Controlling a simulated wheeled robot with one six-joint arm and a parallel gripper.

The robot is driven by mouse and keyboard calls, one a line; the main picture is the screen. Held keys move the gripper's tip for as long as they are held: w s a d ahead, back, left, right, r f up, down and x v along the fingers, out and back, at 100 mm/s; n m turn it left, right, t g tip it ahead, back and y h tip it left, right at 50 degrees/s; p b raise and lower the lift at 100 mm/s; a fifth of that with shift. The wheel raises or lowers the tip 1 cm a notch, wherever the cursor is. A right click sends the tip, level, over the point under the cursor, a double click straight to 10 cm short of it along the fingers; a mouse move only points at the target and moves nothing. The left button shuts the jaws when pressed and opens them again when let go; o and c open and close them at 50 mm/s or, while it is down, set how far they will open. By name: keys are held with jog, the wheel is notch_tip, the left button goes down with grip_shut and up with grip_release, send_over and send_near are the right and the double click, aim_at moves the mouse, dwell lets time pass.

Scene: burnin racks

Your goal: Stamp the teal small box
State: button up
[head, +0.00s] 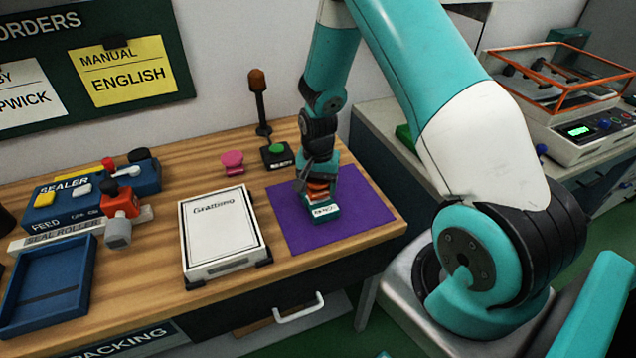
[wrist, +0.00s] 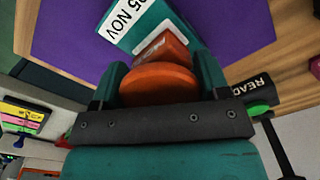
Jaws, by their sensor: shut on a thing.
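The teal small box (head: 327,211) sits on the purple mat (head: 365,205) at the right end of the wooden table. It bears a white label, which reads "25 NOV" or similar in the wrist view (wrist: 127,18). My gripper (head: 318,180) points down over the box, shut on an orange-red stamp (wrist: 158,84) with a round orange top. The stamp's red lower part (wrist: 163,48) is at the box, beside the label. Whether its face touches the box, and whether there is a mark under it, is hidden.
A black block with a green top (head: 278,154) and a brown-knobbed upright (head: 258,100) stand behind the mat. A pink piece (head: 232,163) and a white scale-like plate (head: 222,240) are to the left. The sealer (head: 90,192) and blue tray (head: 50,290) lie further left.

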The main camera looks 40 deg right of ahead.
jog(key=shift+f+b, duration=0.35)
jog(key=shift+f, duration=0.25)
dwell(1.1)
notch_tip(320, 180, up, 7)
jog(key=p, duration=0.5)
jog(key=shift+r+p, duration=0.1)
jog(key=shift+p, duration=0.2)
dwell(0.6)
